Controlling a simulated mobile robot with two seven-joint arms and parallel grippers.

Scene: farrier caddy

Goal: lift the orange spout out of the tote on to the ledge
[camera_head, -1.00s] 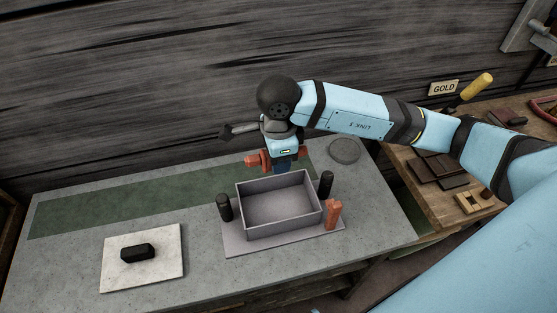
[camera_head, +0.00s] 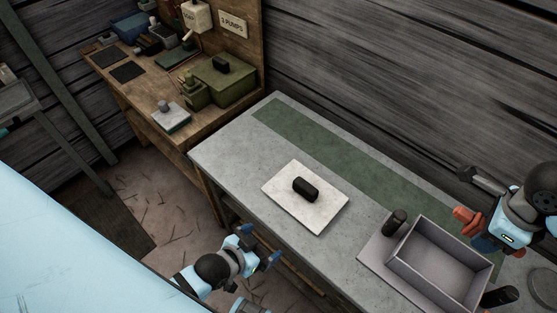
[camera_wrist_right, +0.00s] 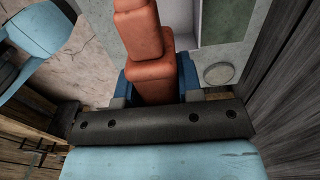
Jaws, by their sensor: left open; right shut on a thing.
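The orange spout (camera_head: 467,217) is at the right of the head view, beyond the back edge of the grey tote (camera_head: 415,276). My right gripper (camera_head: 485,243) is shut on it. In the right wrist view the orange spout (camera_wrist_right: 152,70) sits between the blue fingers and sticks out past them. The tote's visible inside is empty. The green strip (camera_head: 330,140) runs along the back of the grey table; I cannot tell whether the spout touches it. My left gripper (camera_head: 262,247) is open and empty, off the table's front edge.
A white board (camera_head: 325,213) with a black block (camera_head: 306,188) lies left of the tote. Dark posts (camera_head: 395,222) stand beside the tote. A wooden bench (camera_head: 180,90) with green boxes is at the back left. The green strip's left part is clear.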

